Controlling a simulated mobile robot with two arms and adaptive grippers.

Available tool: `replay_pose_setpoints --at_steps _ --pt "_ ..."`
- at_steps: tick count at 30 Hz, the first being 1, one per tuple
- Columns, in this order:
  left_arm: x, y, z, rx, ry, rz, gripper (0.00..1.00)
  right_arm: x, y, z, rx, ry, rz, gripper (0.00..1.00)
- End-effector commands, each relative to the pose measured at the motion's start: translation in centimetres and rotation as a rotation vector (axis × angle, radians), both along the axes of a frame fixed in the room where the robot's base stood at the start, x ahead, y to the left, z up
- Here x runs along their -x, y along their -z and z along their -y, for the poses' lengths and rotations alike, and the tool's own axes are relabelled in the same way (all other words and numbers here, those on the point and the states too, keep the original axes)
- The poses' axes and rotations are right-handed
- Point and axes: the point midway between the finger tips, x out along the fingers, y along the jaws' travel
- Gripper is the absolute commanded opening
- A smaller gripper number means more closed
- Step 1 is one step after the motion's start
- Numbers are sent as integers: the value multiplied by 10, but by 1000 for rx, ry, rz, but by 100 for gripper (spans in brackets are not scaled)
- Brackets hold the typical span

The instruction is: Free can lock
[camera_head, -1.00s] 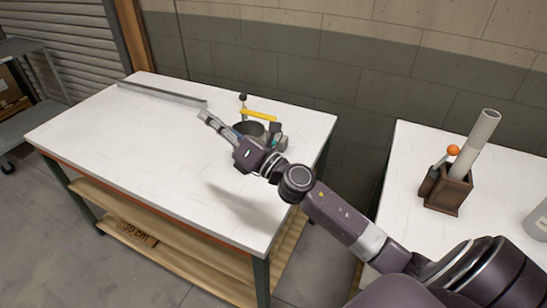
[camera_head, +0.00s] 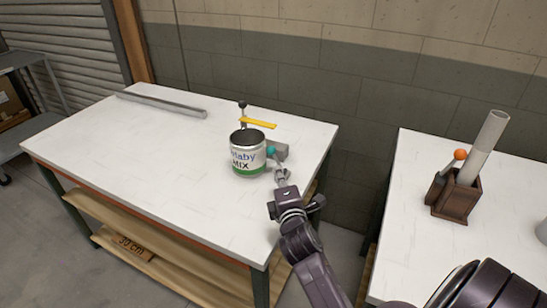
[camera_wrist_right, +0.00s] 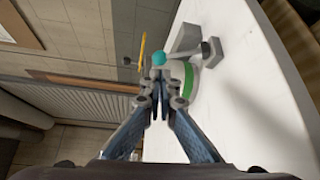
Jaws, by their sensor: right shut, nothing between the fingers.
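A white can with "MIX" lettering and a green band (camera_head: 247,162) stands upright on the white table, open at the top. Behind it is a yellow lever (camera_head: 259,122) on a dark post (camera_head: 242,108). A teal knob (camera_head: 272,151) sits at the can's right side, beside a grey block (camera_head: 282,151). My right gripper (camera_head: 281,174) is shut and empty, just in front of the teal knob. In the right wrist view its closed fingertips (camera_wrist_right: 158,92) point toward the teal knob (camera_wrist_right: 158,59); I cannot tell whether they touch it. My left gripper is out of view.
A grey metal rail (camera_head: 160,104) lies along the table's back left. The table's left and front are clear. A second white table (camera_head: 420,255) stands at right, with a wooden holder (camera_head: 456,196) containing a tube and an orange-topped tool. A gap separates the tables.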

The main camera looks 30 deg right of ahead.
Motion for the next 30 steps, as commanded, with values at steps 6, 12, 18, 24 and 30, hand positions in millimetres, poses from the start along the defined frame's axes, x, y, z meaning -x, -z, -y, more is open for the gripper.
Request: replay_pose_setpoints --at_steps 6,12,18,24,30 --pt "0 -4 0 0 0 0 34 -39 3 17 1 0 2 0" --pt "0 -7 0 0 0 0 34 -64 6 29 1 -1 0 0" --pt "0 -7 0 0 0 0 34 -77 8 35 2 -1 1 0" --pt "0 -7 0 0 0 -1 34 -79 9 36 1 -1 0 0" --pt "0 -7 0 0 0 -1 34 -79 9 35 2 -1 0 0"
